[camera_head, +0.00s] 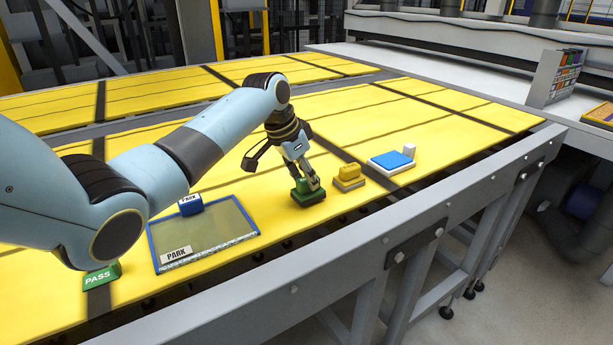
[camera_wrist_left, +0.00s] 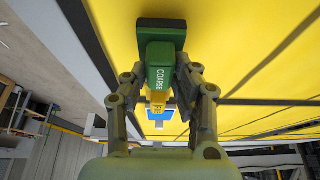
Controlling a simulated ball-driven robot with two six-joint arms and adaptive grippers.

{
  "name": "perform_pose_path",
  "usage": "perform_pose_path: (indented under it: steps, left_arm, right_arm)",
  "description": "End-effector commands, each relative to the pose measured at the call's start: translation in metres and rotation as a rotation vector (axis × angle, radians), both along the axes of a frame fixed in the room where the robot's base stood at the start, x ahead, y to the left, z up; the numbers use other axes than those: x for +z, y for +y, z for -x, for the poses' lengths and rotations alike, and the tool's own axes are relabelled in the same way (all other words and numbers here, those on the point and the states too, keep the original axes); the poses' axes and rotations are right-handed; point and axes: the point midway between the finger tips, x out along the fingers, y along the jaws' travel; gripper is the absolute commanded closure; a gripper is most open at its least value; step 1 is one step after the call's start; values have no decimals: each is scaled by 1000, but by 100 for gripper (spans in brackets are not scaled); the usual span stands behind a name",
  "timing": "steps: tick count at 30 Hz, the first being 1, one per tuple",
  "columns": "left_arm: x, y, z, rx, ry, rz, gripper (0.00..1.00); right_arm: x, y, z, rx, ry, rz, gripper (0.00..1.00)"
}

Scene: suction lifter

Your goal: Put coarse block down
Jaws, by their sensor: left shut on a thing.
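The green coarse block (camera_head: 302,188), marked COARSE in the left wrist view (camera_wrist_left: 160,67), is between the fingers of my left gripper (camera_head: 307,180). My left gripper is shut on it; its fingers also show on both sides of the block in the left wrist view (camera_wrist_left: 162,85). A darker green base piece (camera_head: 309,198) is directly under the block, near the yellow surface. I cannot tell whether block and base touch. My right gripper is in neither view.
A blue-rimmed PARK tray (camera_head: 160,260) and green PASS sign (camera_head: 99,279) are left. The yellow table's front metal rail (camera_head: 330,245) is close.

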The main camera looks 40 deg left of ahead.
Motion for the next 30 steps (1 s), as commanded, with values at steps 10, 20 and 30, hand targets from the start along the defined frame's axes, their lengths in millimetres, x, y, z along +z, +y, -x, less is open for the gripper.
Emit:
perform_pose_path:
  steps: [10, 20, 30]
  left_arm:
    - [-6, 0, 0, 0, -1, 0, 100]
    - [-9, 0, 0, 0, 0, -1, 50]
    - [1, 2, 2, 0, -3, -1, 50]
  right_arm:
    - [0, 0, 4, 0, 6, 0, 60]
    - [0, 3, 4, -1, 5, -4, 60]
    - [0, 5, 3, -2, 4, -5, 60]
